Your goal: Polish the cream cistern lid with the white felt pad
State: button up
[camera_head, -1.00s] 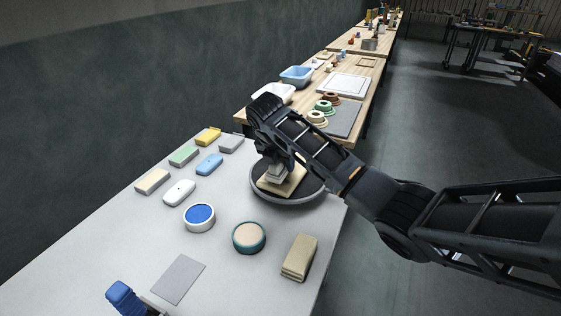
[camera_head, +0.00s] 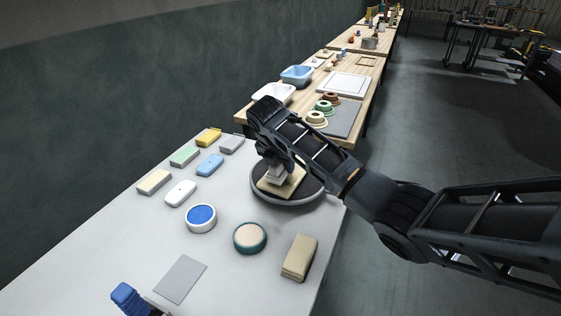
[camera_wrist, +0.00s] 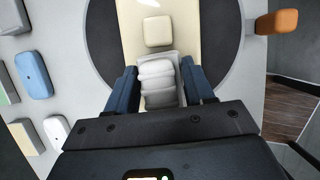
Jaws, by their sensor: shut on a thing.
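The cream cistern lid (camera_head: 295,184) lies flat on a dark round turntable with a grey rim (camera_head: 293,203). It also shows in the wrist view (camera_wrist: 134,30), with a small raised cream block (camera_wrist: 157,31) on its middle. My gripper (camera_head: 277,166) is over the lid, its blue-black fingers on both sides of the white felt pad (camera_wrist: 158,84). The gripper is shut on the pad, which is low over the lid beside the raised block. The pad's underside is hidden, so I cannot tell whether it touches. The pad also shows in the head view (camera_head: 278,177).
Several coloured blocks, including a blue one (camera_head: 210,165), stand along the table's left. A blue-topped round tin (camera_head: 201,217), a teal-rimmed round tin (camera_head: 250,237), a folded tan cloth (camera_head: 299,257) and a grey sheet (camera_head: 180,279) lie nearer. An orange-brown piece (camera_wrist: 277,21) juts beside the turntable.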

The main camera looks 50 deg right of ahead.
jog(key=shift+s+d, duration=0.2)
jog(key=shift+s, duration=0.5)
jog(key=shift+s+d, duration=0.15)
jog(key=shift+s, duration=0.5)
jog(key=shift+f+b, duration=0.3)
jog(key=shift+f, duration=0.6)
dwell(1.1)
jog(key=shift+w+a+b, duration=0.25)
jog(key=shift+w+b, duration=0.05)
jog(key=shift+w, duration=0.6)
jog(key=shift+w+a+b, duration=0.25)
jog(key=shift+w+b, duration=0.1)
jog(key=shift+w, duration=0.55)
jog(key=shift+w+a+b, duration=0.25)
jog(key=shift+w+b, duration=0.05)
jog(key=shift+w, duration=0.6)
jog(key=shift+s, duration=0.1)
